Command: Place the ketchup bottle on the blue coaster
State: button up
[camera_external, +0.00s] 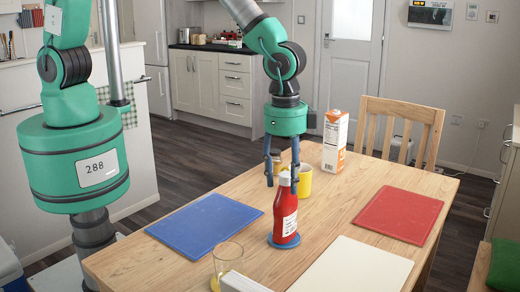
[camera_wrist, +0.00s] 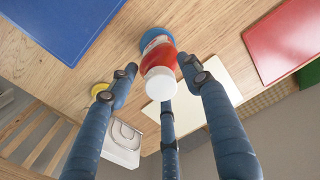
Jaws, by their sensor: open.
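The red ketchup bottle (camera_external: 284,217) with a white cap stands upright on the round blue coaster (camera_external: 272,243) on the wooden table. In the wrist view the bottle (camera_wrist: 160,54) shows cap towards the camera, with the blue coaster (camera_wrist: 150,36) under its base. My gripper (camera_external: 281,184) points down at the height of the bottle's cap, its fingers spread. In the wrist view my gripper's (camera_wrist: 160,72) fingertips lie around and beside the cap, with visible gaps. Nothing is held. Exact depth between fingers and bottle is unclear.
A yellow mug (camera_external: 304,181), a small jar (camera_external: 277,160) and a carton (camera_external: 335,141) stand behind the bottle. Blue (camera_external: 205,222), red (camera_external: 399,214) and cream (camera_external: 352,267) mats lie around it. A glass (camera_external: 227,260) and a white block (camera_external: 243,282) are at the front.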

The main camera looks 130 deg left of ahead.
notch_tip(320, 180, up, 12)
jog(key=p, duration=0.1)
jog(key=shift+s+d, duration=0.15)
jog(key=shift+d, duration=0.05)
dwell(0.4)
jog(key=shift+r, duration=0.1)
dwell(0.6)
jog(key=s+d+r+t, duration=0.1)
jog(key=s+d+r, duration=0.35)
jog(key=r, duration=0.35)
jog(key=s+d+r+t, duration=0.1)
jog(key=s+d+r, duration=0.3)
jog(key=s+r, duration=0.3)
jog(key=s+d+r+t, duration=0.1)
jog(key=s+d+r, duration=0.3)
jog(key=r, duration=0.5)
jog(key=s+d+r+t, duration=0.1)
jog(key=s+d, duration=0.3)
jog(key=s, duration=0.6)
jog(key=s+d+r+t, duration=0.1)
jog(key=s+d+r, duration=0.2)
jog(key=s, duration=0.8)
jog(key=shift+s+d+r, duration=0.2)
jog(key=shift+s+d, duration=0.05)
jog(key=shift+d, duration=0.3)
jog(key=shift+f, duration=0.1)
